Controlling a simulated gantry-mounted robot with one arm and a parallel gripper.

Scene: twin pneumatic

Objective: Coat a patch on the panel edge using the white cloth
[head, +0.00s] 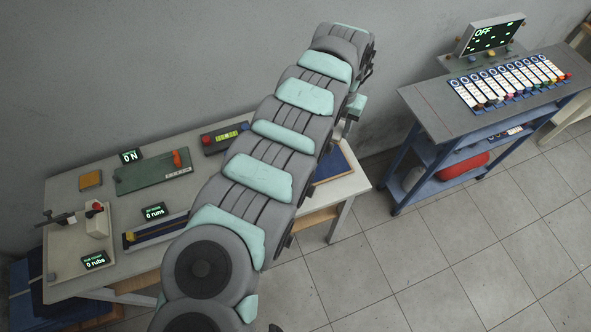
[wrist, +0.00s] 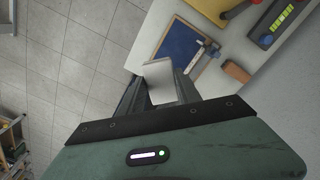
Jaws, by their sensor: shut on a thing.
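My gripper (wrist: 158,92) is shut on a pale, flat, roughly square piece (wrist: 158,74), which looks like the white cloth. It stands up from between the two dark fingers in the wrist view. The held piece is over or near the front edge of the white table, beside a blue mat (wrist: 178,50); its exact height cannot be told. In the head view my arm hides most of the gripper and the cloth. I cannot single out the panel edge for certain; a board with a clamp-like fixture (head: 97,222) and a "0 rubs" display (head: 94,260) is at the left.
The white table (head: 60,200) also bears a green board with a red lever (head: 150,172), a "0 runs" tray (head: 155,230) and an orange pad (head: 91,180). A grey-and-blue tool (wrist: 203,58) lies on the mat near a brown block (wrist: 236,72). A blue cart (head: 450,125) stands right.

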